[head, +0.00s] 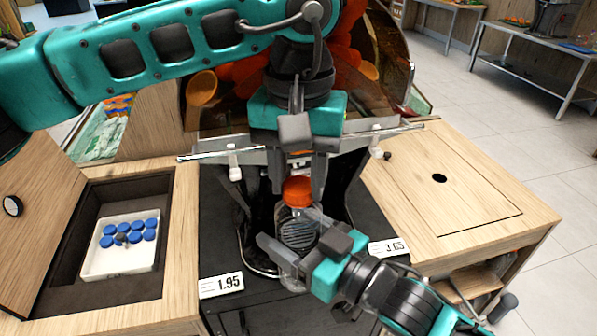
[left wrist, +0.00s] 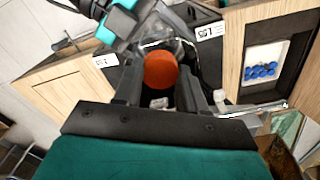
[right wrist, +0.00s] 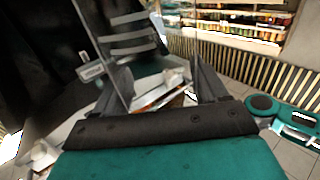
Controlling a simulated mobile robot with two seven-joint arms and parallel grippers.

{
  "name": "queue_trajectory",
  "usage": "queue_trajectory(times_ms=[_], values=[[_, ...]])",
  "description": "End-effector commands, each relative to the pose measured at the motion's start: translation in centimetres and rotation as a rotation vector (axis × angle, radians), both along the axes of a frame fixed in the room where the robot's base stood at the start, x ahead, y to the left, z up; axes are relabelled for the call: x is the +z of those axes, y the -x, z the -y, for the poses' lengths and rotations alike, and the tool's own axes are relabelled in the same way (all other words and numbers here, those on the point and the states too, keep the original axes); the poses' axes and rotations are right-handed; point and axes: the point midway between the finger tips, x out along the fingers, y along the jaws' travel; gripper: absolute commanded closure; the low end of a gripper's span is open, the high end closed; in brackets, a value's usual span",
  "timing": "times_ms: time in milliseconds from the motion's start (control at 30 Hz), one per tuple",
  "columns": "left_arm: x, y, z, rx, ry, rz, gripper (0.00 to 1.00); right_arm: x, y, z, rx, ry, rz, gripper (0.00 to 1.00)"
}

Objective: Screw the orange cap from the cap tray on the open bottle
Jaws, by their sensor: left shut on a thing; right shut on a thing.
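The orange cap (head: 297,190) is at the mouth of the clear bottle (head: 298,232), which stands upright below the juicer's spout. My left gripper (head: 299,178) comes down from above and is shut on the orange cap, which also shows between its fingers in the left wrist view (left wrist: 160,70). Whether the cap's thread has caught cannot be told. My right gripper (head: 296,238) is shut around the bottle's body from the front right. The cap tray (head: 118,266), white with several blue caps (head: 128,232), lies in the open compartment at left. The right wrist view shows the bottle unclearly.
The juicer (head: 340,70) with oranges stands behind, partly hidden by my left arm. Price tags (head: 221,285) sit along the black stand's front. A wooden counter (head: 450,195) with a small hole is at right. The compartment's wooden lid (head: 38,225) stands open at left.

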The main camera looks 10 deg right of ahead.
Motion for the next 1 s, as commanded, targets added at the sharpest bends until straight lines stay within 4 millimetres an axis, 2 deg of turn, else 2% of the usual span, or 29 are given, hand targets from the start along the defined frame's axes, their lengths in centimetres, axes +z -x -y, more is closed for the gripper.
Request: queue_trajectory(times_ms=[100, 133, 400, 700, 1000], values=[[0.0, 0.0, 0.0, 0.010, 0.000, 0.000, 0.96, 0.0, 0.0, 0.0, 0.000, 0.000, 0.000, 1.00], [0.0, 0.0, 0.0, 0.010, 0.000, 0.000, 0.58, 0.0, 0.0, 0.0, 0.000, 0.000, 0.000, 1.00], [0.0, 0.0, 0.0, 0.012, 0.000, 0.000, 0.34, 0.0, 0.0, 0.0, 0.000, 0.000, 0.000, 1.00], [0.4, 0.0, 0.0, 0.013, 0.000, 0.001, 0.34, 0.0, 0.0, 0.0, 0.000, 0.000, 0.000, 1.00], [4.0, 0.0, 0.1, 0.013, 0.001, 0.003, 0.34, 0.0, 0.0, 0.0, 0.000, -0.001, 0.001, 1.00]])
